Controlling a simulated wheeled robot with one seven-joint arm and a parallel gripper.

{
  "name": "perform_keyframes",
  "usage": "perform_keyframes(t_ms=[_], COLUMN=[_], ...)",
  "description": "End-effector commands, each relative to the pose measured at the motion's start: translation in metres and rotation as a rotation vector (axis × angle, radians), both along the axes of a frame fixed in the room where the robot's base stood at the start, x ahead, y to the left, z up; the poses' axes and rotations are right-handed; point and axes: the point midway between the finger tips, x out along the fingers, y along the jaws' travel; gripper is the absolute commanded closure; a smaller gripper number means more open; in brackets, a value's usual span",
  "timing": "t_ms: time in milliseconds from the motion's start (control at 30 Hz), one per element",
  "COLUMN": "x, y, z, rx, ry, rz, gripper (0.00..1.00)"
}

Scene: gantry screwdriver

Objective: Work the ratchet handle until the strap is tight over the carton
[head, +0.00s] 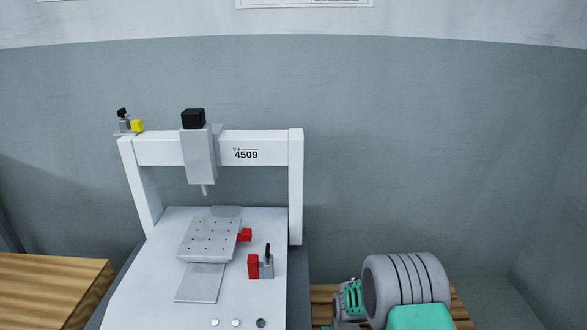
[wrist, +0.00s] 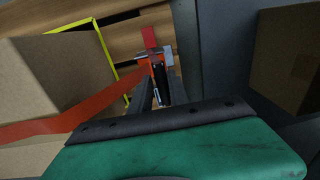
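In the wrist view, an orange strap (wrist: 70,118) runs across the front of a brown carton (wrist: 45,85) at the left and up toward a small ratchet (wrist: 158,76). The ratchet has dark and silvery metal parts, and a red piece (wrist: 150,37) shows just beyond it. My gripper (wrist: 160,88) reaches toward the ratchet, its two fingers apart with part of the ratchet between them. I cannot tell whether they touch it or grip it. The strap's tightness on top of the carton is out of view. The head view shows neither carton, strap nor ratchet.
A yellow outline (wrist: 104,50) lies beside the carton on the wooden surface (wrist: 120,36). Another brown box (wrist: 288,60) stands at the right in the wrist view. In the head view, a white gantry screwdriver (head: 295,190) stands left of centre, with a wooden top (head: 50,285) at the left.

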Motion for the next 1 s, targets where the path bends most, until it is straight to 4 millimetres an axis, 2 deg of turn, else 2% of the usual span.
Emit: perform_keyframes(t_ms=[133, 467, 733, 1000], x=[-0.001, -0.002, -0.002, -0.002], y=[-0.013, -0.017, -0.040, -0.041], z=[0.001, -0.001, -0.004, -0.003], rx=[-0.023, -0.031, -0.076, -0.079], ry=[0.003, 0.003, 0.003, 0.003], rz=[-0.003, -0.004, -0.005, -0.004], gripper=[0.81, 0.81, 0.81, 0.81])
